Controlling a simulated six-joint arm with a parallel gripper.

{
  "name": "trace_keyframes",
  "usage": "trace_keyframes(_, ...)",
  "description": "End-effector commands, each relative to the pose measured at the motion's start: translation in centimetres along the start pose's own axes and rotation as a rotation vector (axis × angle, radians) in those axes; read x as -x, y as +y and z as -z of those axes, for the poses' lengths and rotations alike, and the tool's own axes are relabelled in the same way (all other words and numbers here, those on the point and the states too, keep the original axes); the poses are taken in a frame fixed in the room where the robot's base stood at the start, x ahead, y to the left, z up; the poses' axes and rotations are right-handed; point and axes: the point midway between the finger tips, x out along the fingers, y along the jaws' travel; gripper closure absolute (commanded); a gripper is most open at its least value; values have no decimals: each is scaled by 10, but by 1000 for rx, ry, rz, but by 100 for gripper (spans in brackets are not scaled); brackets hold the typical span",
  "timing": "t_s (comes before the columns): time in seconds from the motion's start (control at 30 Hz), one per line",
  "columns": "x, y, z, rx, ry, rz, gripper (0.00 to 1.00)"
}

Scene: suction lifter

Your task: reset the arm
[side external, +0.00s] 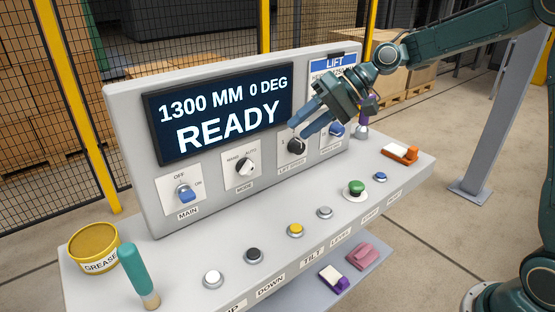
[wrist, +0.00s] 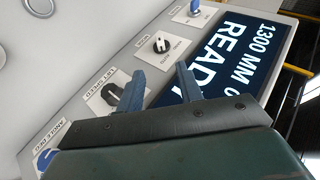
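My gripper (side external: 300,128) is in front of the upright panel (side external: 130,130), its two blue fingers apart with nothing between them. In the wrist view my gripper (wrist: 160,80) also shows its fingers spread. The black lift speed knob (side external: 297,146) is just below the fingertips. In the wrist view this knob (wrist: 109,95) lies left of the nearer finger; I cannot tell whether they touch. The display (side external: 225,110) reads "1300 MM 0 DEG" and "READY". The black mode knob (side external: 245,167) and the blue main switch (side external: 184,193) are further left. A blue knob (side external: 337,130) is partly hidden.
The sloping desk holds several push buttons, including a green one (side external: 355,187) and a yellow one (side external: 295,230). A grease tub (side external: 94,248), a teal-handled tool (side external: 140,270) and an orange-and-white block (side external: 400,153) stand on it. A lower shelf holds a pink object (side external: 361,256).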

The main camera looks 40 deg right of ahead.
Motion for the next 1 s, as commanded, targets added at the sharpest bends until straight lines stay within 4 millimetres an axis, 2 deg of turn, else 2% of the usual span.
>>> trace_keyframes(0.17,5,-4,-6,22,4,-27,64)
trace_keyframes(0.37,21,-12,-25,82,20,-109,64)
trace_keyframes(0.7,63,-19,-78,204,50,-308,64)
trace_keyframes(1.0,102,-12,-133,281,70,-470,64)
